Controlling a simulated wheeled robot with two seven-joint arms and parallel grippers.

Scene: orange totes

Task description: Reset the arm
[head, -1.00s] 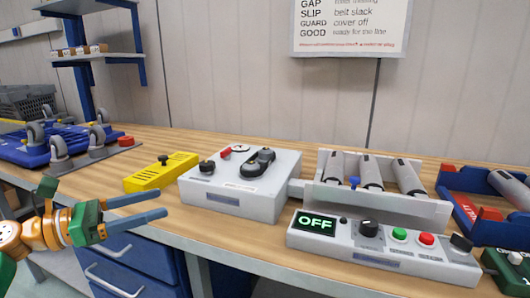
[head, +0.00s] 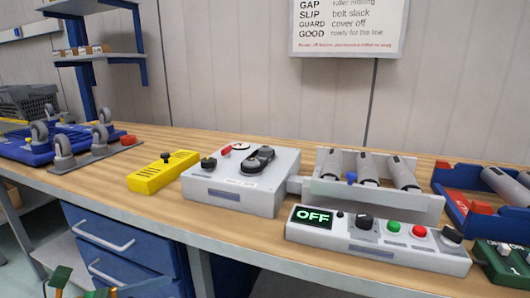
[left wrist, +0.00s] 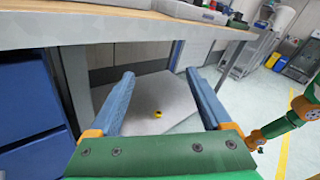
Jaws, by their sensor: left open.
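My left gripper (left wrist: 158,73) is open and empty in the left wrist view, its two blue-grey fingers wide apart. It is below the level of the bench top and points at the space under the bench. In the head view only a bit of its green and orange body shows at the bottom left edge. In the left wrist view, a green and orange link of my own shows at the right. I cannot make out my right gripper in either view.
The wooden bench (head: 120,183) holds a yellow block (head: 162,172), a grey switch box (head: 235,190), a roller unit (head: 375,193) and a control panel reading OFF (head: 375,245). Blue drawers (head: 120,240) are below. A small yellow thing (left wrist: 157,113) lies low under the bench.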

